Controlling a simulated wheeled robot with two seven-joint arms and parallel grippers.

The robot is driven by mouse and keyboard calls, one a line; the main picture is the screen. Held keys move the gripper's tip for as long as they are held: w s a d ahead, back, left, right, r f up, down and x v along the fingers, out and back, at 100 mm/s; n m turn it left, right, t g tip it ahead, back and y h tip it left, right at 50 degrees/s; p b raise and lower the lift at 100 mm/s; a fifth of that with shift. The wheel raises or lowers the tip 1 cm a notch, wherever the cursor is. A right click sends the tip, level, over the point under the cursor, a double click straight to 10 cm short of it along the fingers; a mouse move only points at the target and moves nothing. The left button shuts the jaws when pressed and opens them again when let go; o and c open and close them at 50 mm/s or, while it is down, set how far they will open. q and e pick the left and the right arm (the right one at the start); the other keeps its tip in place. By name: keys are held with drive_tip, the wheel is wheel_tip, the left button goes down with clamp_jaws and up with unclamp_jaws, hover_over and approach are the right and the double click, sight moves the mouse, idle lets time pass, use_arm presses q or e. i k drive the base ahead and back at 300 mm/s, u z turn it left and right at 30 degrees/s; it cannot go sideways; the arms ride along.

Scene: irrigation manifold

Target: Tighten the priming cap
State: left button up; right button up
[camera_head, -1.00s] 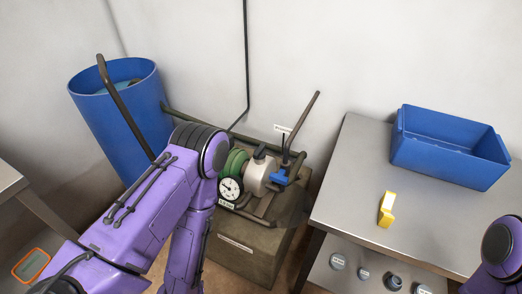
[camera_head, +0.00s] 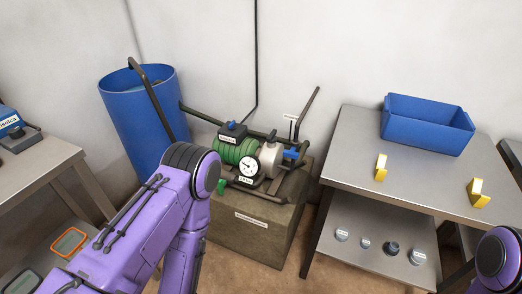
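The pump stands on a brown block in the middle of the view, with a green ribbed motor (camera_head: 237,151), a pale pump housing (camera_head: 270,161) and a round white gauge (camera_head: 248,166). A small dark piece (camera_head: 271,136) on top of the housing may be the priming cap; it is too small to tell how it is seated. A blue valve handle (camera_head: 291,153) sits right of the housing. My purple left arm crosses in front, left of the pump, its elbow beside the motor. Only a rounded part of my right arm shows at the lower right edge. Neither gripper is in view.
A blue barrel (camera_head: 144,115) stands behind left. The right steel table (camera_head: 410,187) carries a blue bin (camera_head: 428,126) and two yellow pieces (camera_head: 381,167) (camera_head: 479,192). Several small fittings lie on its lower shelf (camera_head: 370,262). A left bench (camera_head: 40,160) holds a blue device (camera_head: 14,127).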

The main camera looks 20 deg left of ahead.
sight(272, 139)
drive_tip(key=z, duration=0.1)
drive_tip(key=k, duration=0.45)
drive_tip(key=u, duration=0.75)
drive_tip(key=i, duration=1.05)
drive_tip(key=z, duration=0.6)
